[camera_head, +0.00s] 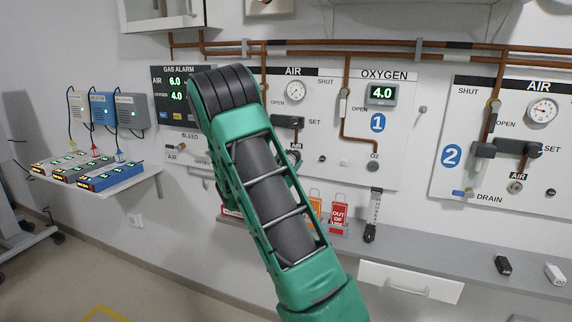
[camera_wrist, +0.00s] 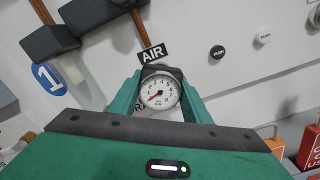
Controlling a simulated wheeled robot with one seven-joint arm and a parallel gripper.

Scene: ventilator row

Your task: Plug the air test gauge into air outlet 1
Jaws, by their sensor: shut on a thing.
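The air test gauge (camera_wrist: 161,93) is a round white dial with a red needle, held between the green fingers of my gripper (camera_wrist: 160,83) in the wrist view. A black AIR label (camera_wrist: 152,53) shows on the wall panel just above the gauge. A second label, partly covered, shows behind it. Air outlet 1 itself is hidden in the wrist view, so I cannot tell whether the gauge touches it. My arm hides the gripper and gauge in the head view.
Panel 2 (camera_head: 451,156) is on the right. Coloured boxes (camera_head: 88,171) stand on the left shelf.

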